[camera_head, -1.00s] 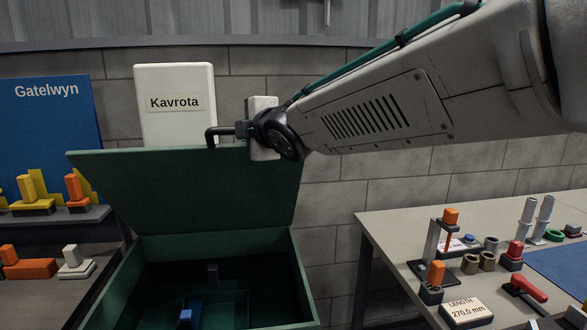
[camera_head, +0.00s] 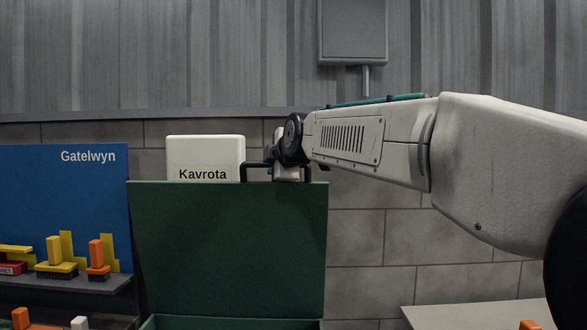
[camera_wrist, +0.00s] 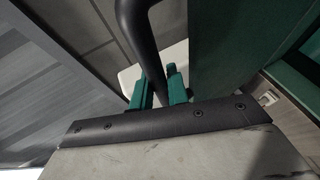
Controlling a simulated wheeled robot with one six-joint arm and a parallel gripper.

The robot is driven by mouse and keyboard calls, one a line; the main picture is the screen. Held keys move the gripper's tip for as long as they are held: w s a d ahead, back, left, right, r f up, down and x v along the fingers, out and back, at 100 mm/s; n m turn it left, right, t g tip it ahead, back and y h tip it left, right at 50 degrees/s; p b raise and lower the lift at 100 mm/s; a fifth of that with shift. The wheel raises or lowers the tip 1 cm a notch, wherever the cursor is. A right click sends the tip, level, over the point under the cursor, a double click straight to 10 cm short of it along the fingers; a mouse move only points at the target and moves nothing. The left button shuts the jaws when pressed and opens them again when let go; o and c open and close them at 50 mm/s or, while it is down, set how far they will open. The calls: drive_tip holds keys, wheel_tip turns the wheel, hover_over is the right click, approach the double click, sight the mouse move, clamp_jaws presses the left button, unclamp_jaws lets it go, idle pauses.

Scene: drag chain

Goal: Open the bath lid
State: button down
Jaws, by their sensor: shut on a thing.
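The green bath lid (camera_head: 232,245) stands raised, close to upright, in the head view. A black bar handle (camera_head: 257,166) runs along its top edge. My gripper (camera_head: 281,172) is at the right part of that handle. In the wrist view, my gripper's green fingers (camera_wrist: 158,92) are shut on the black handle (camera_wrist: 140,40), and the green lid (camera_wrist: 222,50) is right beside them. Only the top edge of the green bath box (camera_head: 235,322) shows at the bottom of the head view. Its inside is out of view.
A white Kavrota box (camera_head: 205,155) is behind the lid. A blue Gatelwyn board (camera_head: 70,200) and a shelf with yellow and orange pieces (camera_head: 57,270) stand at left. A bench corner (camera_head: 470,315) shows at lower right. A brick wall (camera_head: 375,235) is behind.

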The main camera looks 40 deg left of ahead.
drive_tip(key=shift+d+r, duration=0.1)
drive_tip(key=c, duration=1.4)
unclamp_jaws()
drive_tip(key=shift+w, duration=0.1)
drive_tip(key=shift+o, duration=0.2)
drive_tip(key=v, duration=0.7)
drive_tip(key=shift+s+d, duration=0.3)
drive_tip(key=shift+d, duration=0.05)
